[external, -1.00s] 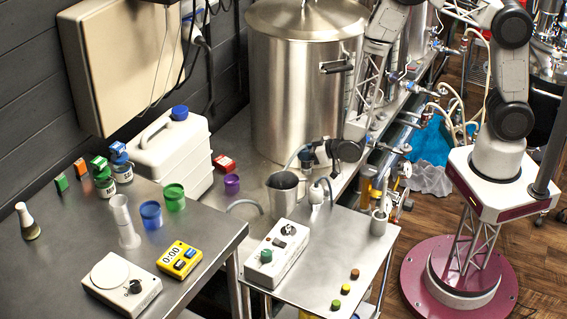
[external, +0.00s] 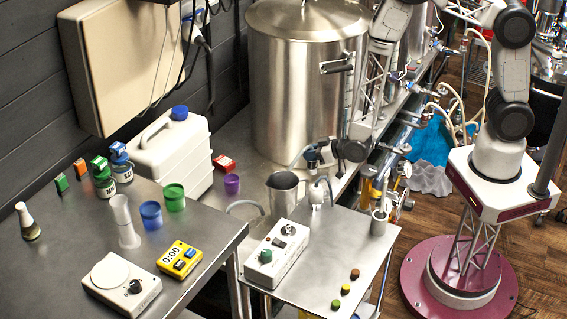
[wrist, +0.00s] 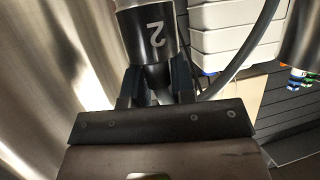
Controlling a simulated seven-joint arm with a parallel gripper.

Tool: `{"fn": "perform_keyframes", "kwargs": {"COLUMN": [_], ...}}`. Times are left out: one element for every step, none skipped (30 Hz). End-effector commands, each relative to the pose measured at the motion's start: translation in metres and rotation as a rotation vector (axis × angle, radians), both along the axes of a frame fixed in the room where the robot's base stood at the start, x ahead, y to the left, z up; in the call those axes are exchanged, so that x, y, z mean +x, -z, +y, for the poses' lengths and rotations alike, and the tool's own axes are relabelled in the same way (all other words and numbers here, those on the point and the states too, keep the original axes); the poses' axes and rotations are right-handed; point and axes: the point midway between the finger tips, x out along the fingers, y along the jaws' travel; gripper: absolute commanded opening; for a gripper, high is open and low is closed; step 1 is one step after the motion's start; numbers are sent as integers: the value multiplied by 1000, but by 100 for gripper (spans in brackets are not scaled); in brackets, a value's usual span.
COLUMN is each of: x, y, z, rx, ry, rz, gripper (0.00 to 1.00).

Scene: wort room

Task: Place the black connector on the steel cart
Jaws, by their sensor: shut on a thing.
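In the external view my gripper (external: 324,153) is in front of the big steel kettle, above the back counter. The connector (external: 311,157) shows small and dark at its left, with a grey hose by it. The steel cart (external: 318,287) stands lower in the picture, below my gripper and apart from it. Its top is partly bare.
A white control box (external: 278,256), a small white bottle with a tube, a grey cup (external: 379,222) and several coloured buttons stand on the cart. A steel pitcher (external: 283,194) is behind it. The large kettle (external: 300,95) is close to my gripper. The cart's middle is free.

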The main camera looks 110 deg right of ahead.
Motion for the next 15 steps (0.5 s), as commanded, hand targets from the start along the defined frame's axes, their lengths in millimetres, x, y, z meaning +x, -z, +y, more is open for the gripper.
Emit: {"fn": "perform_keyframes", "kwargs": {"x": [0, 0, 0, 0, 0, 0, 0, 1, 1, 2, 3, 4, 6, 8, 10], "y": [0, 0, 0, 0, 0, 0, -1, -1, -2, -3, -4, -6, -8, -10, -14], "z": [0, 0, 0, 0, 0, 0, 0, 0, 1, 2, 3, 5, 7, 9, 12], "rx": [0, 0, 0, 0, 0, 0, 0, -1, 0, 0, 0, 0, 0, -1, -1], "ry": [0, 0, 0, 0, 0, 0, -1, -2, -5, -9, -14, -24, -32, -42, -56], "rz": [0, 0, 0, 0, 0, 0, -1, -1, -1, -1, -1, -1, -1, -2, -3], "gripper": [0, 0, 0, 0, 0, 0, 0, 0, 0, 0, 0, 0, 0, 0, 0]}}
